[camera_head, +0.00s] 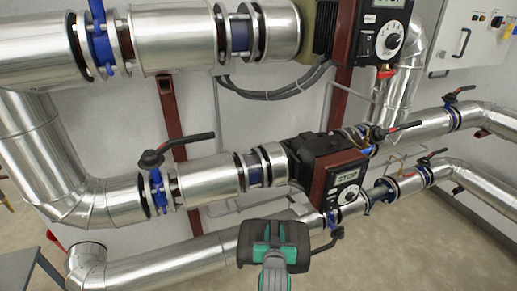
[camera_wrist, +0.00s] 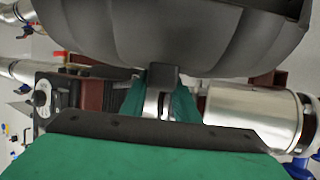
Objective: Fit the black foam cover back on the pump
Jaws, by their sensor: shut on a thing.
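My gripper (camera_head: 275,254) is low in the middle of the head view, shut on the black foam cover (camera_head: 246,242). In the wrist view the cover (camera_wrist: 205,35) is a large dark rounded shell across the top. A small block of it (camera_wrist: 163,77) sits between my teal fingers (camera_wrist: 154,103). The lower pump (camera_head: 338,184), with a red-brown front, a dial and a lit display, sits in the middle pipe line. It has a black body (camera_head: 308,149) behind the front. The held cover appears apart from it, below and left in the picture. The cover's inner side is hidden.
An upper pump (camera_head: 385,25) with an olive-green body hangs above. Silver pipes (camera_head: 190,42) run across above and below. A black valve handle (camera_head: 180,146) juts out left of the lower pump. Open floor (camera_head: 400,255) lies at lower right.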

